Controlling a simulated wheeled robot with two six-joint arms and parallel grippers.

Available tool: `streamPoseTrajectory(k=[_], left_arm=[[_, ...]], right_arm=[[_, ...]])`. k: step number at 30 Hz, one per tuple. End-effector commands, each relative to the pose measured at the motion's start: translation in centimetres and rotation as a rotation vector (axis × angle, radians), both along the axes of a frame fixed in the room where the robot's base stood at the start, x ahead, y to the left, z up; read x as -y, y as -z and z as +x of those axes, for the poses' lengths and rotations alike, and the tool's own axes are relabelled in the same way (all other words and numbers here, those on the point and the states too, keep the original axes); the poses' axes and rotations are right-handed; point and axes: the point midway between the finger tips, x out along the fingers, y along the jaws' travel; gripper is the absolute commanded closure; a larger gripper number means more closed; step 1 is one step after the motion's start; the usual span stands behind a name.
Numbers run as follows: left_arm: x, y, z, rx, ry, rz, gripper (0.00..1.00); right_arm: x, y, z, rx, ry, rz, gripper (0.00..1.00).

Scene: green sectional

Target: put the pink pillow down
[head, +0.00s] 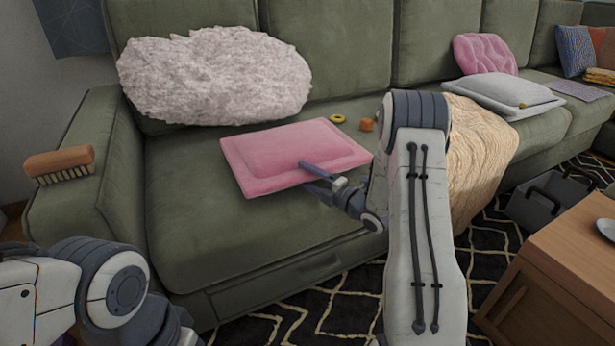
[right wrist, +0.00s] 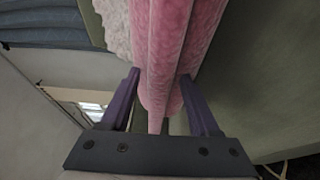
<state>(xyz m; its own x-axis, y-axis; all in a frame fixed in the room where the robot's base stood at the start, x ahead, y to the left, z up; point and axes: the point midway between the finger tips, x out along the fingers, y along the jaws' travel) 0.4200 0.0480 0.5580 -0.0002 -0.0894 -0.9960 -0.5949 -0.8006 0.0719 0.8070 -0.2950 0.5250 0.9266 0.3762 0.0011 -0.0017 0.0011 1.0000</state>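The pink pillow (head: 287,153), square with a flat border, lies level over the left seat of the green sofa. Whether it rests on the seat or hangs just above it I cannot tell. My right gripper (head: 318,178) is at its front right edge, one finger over the top face. In the right wrist view the pillow (right wrist: 175,45) runs between the two fingers of the right gripper (right wrist: 160,82), which press on both its faces. My left arm shows at the bottom left of the head view, but its gripper is out of view.
A fluffy white pillow (head: 215,77) leans on the backrest. A brush (head: 59,164) lies on the left armrest. A yellow ring (head: 338,118) and an orange block (head: 366,124) sit behind the pillow. A cream throw (head: 477,150) and a wooden table (head: 560,275) are right.

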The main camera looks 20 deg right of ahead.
Motion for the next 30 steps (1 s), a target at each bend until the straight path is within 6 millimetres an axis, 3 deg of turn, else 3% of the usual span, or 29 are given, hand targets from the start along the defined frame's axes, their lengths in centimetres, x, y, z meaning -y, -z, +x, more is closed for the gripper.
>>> streamPoseTrajectory(k=[8, 21, 30], left_arm=[[0.0, -0.6, 0.0, 0.0, 0.0, 0.0, 0.5], [0.0, -3.4, 0.0, 0.0, 0.0, 0.0, 0.5], [0.0, -4.0, 0.0, 0.0, 0.0, 0.0, 0.5]], right_arm=[[0.1, -0.5, -0.2, -0.001, 0.001, 0.001, 0.38], [3.5, -0.5, -8.3, -0.004, 0.006, 0.004, 0.38], [4.5, -0.3, -11.1, 0.0, 0.002, 0.001, 0.38]])
